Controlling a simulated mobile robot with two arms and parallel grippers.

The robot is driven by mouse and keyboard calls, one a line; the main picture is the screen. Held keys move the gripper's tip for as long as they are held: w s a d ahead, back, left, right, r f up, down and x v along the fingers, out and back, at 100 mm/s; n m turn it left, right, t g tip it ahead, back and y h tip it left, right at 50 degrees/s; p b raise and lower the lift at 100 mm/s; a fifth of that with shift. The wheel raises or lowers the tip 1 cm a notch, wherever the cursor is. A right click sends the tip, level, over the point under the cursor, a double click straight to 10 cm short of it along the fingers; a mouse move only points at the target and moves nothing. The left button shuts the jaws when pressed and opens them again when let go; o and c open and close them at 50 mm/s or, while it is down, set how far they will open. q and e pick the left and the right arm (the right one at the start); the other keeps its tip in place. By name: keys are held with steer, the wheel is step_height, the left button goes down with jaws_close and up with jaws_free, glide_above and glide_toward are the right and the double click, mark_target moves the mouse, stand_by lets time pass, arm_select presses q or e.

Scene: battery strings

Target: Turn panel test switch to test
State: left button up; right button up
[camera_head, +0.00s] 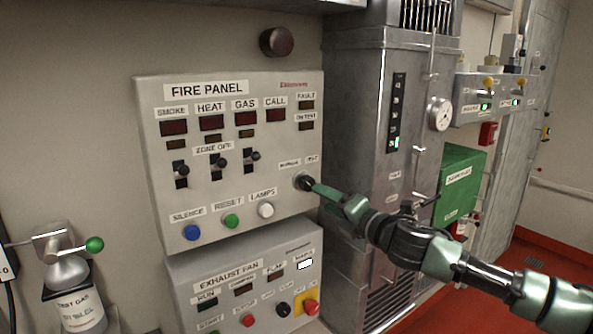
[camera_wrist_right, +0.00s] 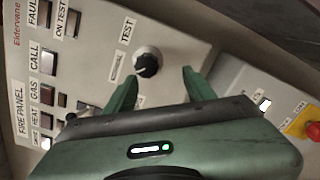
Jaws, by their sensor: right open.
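The fire panel (camera_head: 232,150) hangs on the wall, with the labels NORMAL and TEST above a black rotary test switch (camera_head: 304,182) at its lower right. In the right wrist view the same switch (camera_wrist_right: 147,63) is a black knob on a pale round base, with its TEST label beside it. My right gripper (camera_head: 318,188) comes in from the right at the switch. In the wrist view its two green fingers (camera_wrist_right: 158,82) are apart, one on each side below the knob, with nothing between them. I cannot tell whether a finger touches it. My left gripper is not in view.
The blue, green and white buttons (camera_head: 265,210) sit left of the switch. The exhaust fan panel (camera_head: 245,280) with a red-on-yellow knob (camera_head: 311,307) is just below. A grey metal cabinet (camera_head: 365,130) stands close on the right. A gas bottle (camera_head: 72,290) stands at lower left.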

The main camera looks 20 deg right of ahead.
mark_target(311, 185)
steer(key=shift+n, duration=0.3)
steer(key=w+a+r, duration=0.1)
steer(key=w+r+p, duration=0.1)
steer(key=shift+w+a+r, duration=0.2)
steer(key=shift+w+a, duration=0.2)
steer(key=x, duration=0.2)
steer(key=shift+w+f+p, duration=0.25)
steer(key=shift+w+p, duration=0.1)
steer(key=shift+w+a, duration=0.1)
steer(key=shift+w, duration=0.25)
jaws_close()
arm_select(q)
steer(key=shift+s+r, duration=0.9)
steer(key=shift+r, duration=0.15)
